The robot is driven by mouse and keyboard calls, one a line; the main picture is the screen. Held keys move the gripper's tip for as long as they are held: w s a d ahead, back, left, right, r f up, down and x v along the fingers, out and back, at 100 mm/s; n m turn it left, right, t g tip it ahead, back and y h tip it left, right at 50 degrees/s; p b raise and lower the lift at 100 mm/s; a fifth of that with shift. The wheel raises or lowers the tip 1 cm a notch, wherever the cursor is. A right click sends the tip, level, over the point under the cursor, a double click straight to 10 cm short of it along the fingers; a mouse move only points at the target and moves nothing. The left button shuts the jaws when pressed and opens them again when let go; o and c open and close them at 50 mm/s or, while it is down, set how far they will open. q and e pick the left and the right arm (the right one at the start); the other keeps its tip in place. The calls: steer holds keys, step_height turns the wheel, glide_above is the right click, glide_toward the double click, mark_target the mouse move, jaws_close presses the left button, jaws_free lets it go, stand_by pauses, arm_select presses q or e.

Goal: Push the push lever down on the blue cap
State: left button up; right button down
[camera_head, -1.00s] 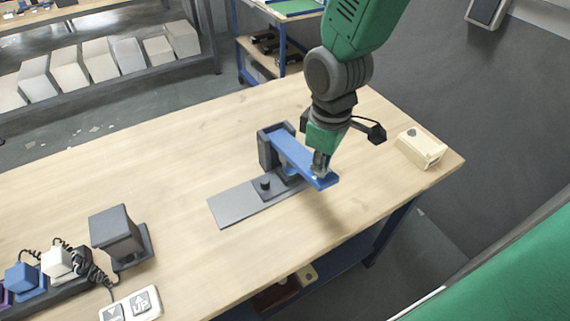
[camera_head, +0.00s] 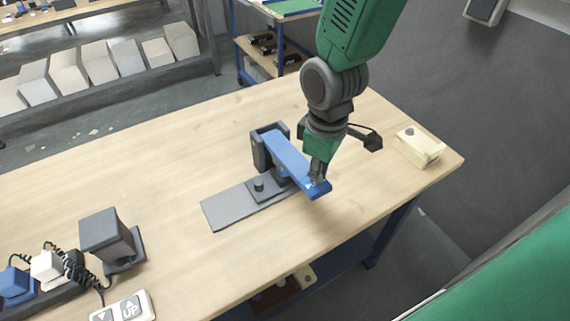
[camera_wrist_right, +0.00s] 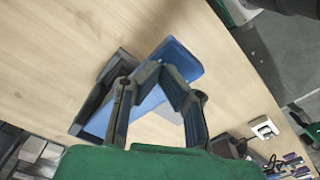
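The push lever (camera_head: 290,155) is a long blue bar on a dark grey upright frame (camera_head: 260,152). It slopes down toward the table's front edge. The frame stands on a flat grey base plate (camera_head: 225,211). My right gripper (camera_head: 316,179) is at the lever's free end, its tips on or just above the blue surface. In the wrist view the lever (camera_wrist_right: 180,57) runs beneath the fingers, whose tips (camera_wrist_right: 155,66) come together with nothing seen between them. The blue cap is mostly hidden under the lever, and I cannot tell whether the lever touches it. My left gripper is out of view.
A cream box (camera_head: 421,146) stands near the table's right corner. A dark grey box on a stand (camera_head: 106,235), a white button panel (camera_head: 128,308) and corded plugs (camera_head: 46,266) are at the lower left. The wooden table (camera_head: 185,155) is clear around the device.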

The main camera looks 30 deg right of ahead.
steer(key=shift+d+f, duration=0.3)
steer(key=shift+a, duration=0.7)
steer(key=shift+a+f, duration=0.15)
steer(key=shift+a, duration=0.65)
steer(key=shift+d+f+b, duration=0.35)
steer(key=shift+d+b, duration=0.05)
steer(key=shift+d, duration=0.3)
steer(key=shift+d+f, duration=0.1)
steer(key=shift+d, duration=0.2)
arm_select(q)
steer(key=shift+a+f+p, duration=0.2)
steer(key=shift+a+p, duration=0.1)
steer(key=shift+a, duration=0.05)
arm_select(e)
steer(key=shift+a, duration=0.55)
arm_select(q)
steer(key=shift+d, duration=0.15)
arm_select(e)
steer(key=shift+d, duration=0.2)
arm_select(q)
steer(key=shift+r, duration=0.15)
